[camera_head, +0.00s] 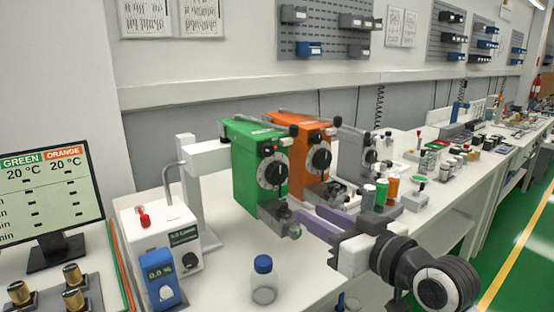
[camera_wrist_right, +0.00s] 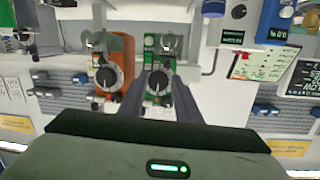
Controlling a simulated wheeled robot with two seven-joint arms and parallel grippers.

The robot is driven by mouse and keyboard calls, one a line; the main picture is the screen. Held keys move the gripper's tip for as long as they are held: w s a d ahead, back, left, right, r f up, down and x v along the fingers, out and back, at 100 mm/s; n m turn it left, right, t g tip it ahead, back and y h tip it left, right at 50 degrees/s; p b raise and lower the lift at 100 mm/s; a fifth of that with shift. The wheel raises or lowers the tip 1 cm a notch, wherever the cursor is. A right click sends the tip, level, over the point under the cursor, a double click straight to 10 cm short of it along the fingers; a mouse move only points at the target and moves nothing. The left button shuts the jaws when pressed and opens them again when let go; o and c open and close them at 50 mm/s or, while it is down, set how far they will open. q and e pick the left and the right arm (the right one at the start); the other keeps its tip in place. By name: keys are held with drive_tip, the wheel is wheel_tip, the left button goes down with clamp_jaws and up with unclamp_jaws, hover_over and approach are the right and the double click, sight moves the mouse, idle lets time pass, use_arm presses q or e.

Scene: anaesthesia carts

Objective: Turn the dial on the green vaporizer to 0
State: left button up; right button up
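The green vaporizer (camera_head: 243,165) hangs on a white stand left of the orange vaporizer (camera_head: 291,140). Its round black dial (camera_head: 271,173) faces the front right; a red dot shows above it. In the right wrist view, which looks upside down, the green vaporizer's dial (camera_wrist_right: 158,83) appears between my finger tips. My right gripper (camera_head: 309,213) has its purple fingers spread apart, in front of and below the dial in the head view. It is open with nothing between the fingers; I see no contact with the dial. The dial's numbers are too small to read. My left gripper is not in view.
The orange vaporizer's dial (camera_head: 318,160) and a grey vaporizer (camera_head: 357,155) are close by on the right. A blue-capped bottle (camera_head: 263,284) stands on the bench below. Colored vials (camera_head: 381,192) stand behind my gripper. A monitor (camera_head: 47,195) is at left.

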drive_tip(key=n+y, duration=0.1)
drive_tip(key=y, duration=0.1)
approach(270, 151)
drive_tip(key=v, duration=0.2)
drive_tip(key=shift+t, duration=0.3)
drive_tip(key=p+x, duration=0.1)
drive_tip(key=x, duration=0.8)
drive_tip(key=shift+w+a+f, duration=0.2)
drive_tip(key=shift+a, duration=0.15)
clamp_jaws()
drive_tip(key=shift+n+p, duration=0.4)
drive_tip(key=shift+n, duration=0.9)
unclamp_jaws()
